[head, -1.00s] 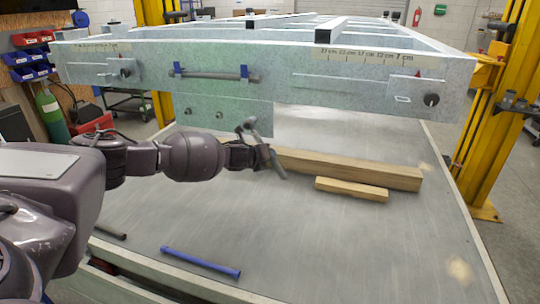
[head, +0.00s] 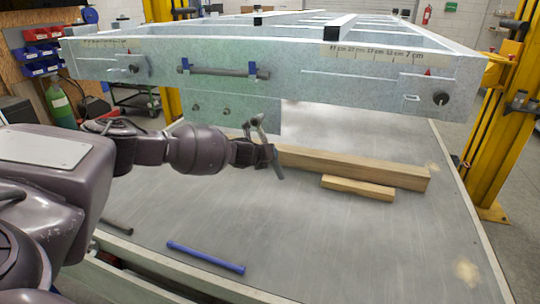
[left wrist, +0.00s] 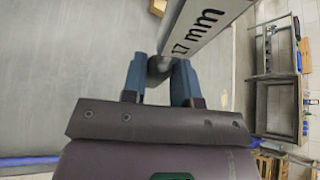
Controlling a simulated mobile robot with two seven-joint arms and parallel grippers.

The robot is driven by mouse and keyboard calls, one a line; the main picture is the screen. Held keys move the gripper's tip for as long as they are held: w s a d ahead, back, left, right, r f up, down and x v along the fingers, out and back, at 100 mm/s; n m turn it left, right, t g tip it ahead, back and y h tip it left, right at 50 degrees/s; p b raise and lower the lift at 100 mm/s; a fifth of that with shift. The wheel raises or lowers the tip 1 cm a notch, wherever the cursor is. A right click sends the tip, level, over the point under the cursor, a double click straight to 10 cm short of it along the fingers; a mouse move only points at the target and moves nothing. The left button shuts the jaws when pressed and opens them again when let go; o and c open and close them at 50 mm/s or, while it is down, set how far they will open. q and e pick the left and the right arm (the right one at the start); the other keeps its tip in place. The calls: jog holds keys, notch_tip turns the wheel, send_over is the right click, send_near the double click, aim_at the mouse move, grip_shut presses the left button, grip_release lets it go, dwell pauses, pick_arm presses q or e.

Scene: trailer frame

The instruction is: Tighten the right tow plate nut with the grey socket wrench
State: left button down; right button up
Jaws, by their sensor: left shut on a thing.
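The tow plate (head: 262,120) hangs below the front beam of the pale trailer frame. Its left nut (head: 196,107) and right nut (head: 226,109) show as small dark spots. In the left wrist view the blue fingers (left wrist: 162,80) close around a grey shaft, with a light grey part of the wrench marked 17 mm (left wrist: 195,30) beyond. My right gripper is not in view.
A dark bar (head: 222,71) sits in blue clips on the beam. Wooden beams (head: 350,170) lie on the grey table (head: 340,245), right of my gripper. A blue bar (head: 205,257) and a dark bar (head: 116,226) lie near its front edge. The table's right middle is clear.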

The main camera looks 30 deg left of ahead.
pick_arm(q)
jog(key=shift+a, duration=0.1)
jog(key=shift+s+a+f+m+g+y, duration=0.15)
jog(key=shift+a+m+y, duration=0.2)
jog(key=shift+a, duration=0.2)
jog(key=shift+s+a+f+m+g+y, duration=0.15)
jog(key=shift+a+m+y, duration=0.15)
jog(key=shift+a, duration=0.3)
jog(key=shift+s+a+f+m+g+y, duration=0.15)
jog(key=shift+a+m+y, duration=0.15)
jog(key=shift+a, duration=0.25)
jog(key=w+d+r+n+t+h+b, duration=0.1)
jog(key=w+d+r+n+t+h, duration=0.1)
jog(key=d+r+n+h, duration=0.3)
jog(key=shift+d+r+n+t, duration=0.5)
jog(key=shift+d+n, duration=0.25)
jog(key=shift+d, duration=1.2)
jog(key=shift+w+h, duration=0.1)
jog(key=shift+h, duration=0.15)
